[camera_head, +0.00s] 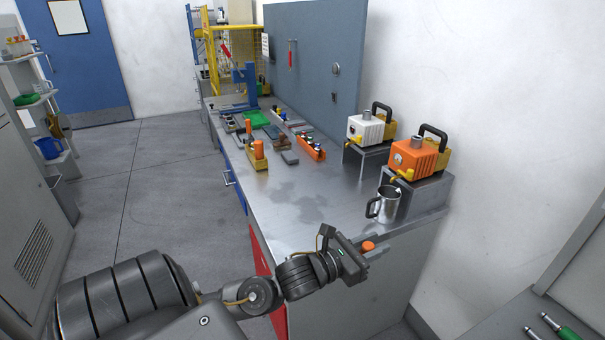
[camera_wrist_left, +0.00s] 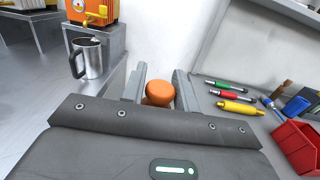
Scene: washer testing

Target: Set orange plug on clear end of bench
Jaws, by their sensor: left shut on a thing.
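My left gripper (camera_head: 371,249) is shut on the orange plug (camera_head: 368,246), a round-topped orange piece. In the left wrist view the plug (camera_wrist_left: 160,92) sits between the two grey fingers, and its lower part is hidden. The metal bench (camera_head: 318,205) runs away from me, with a bare stretch at its near end. The gripper and plug are at the bench's near right end, apparently just beyond its edge. I cannot tell their exact height above the bench top. My right gripper is not in view.
A metal mug (camera_head: 386,205) stands near the bench's right edge, close to my left gripper. Behind it are orange (camera_head: 417,159) and white (camera_head: 366,130) pump-like units on stands. An orange tray (camera_head: 310,149) and several parts lie farther back.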

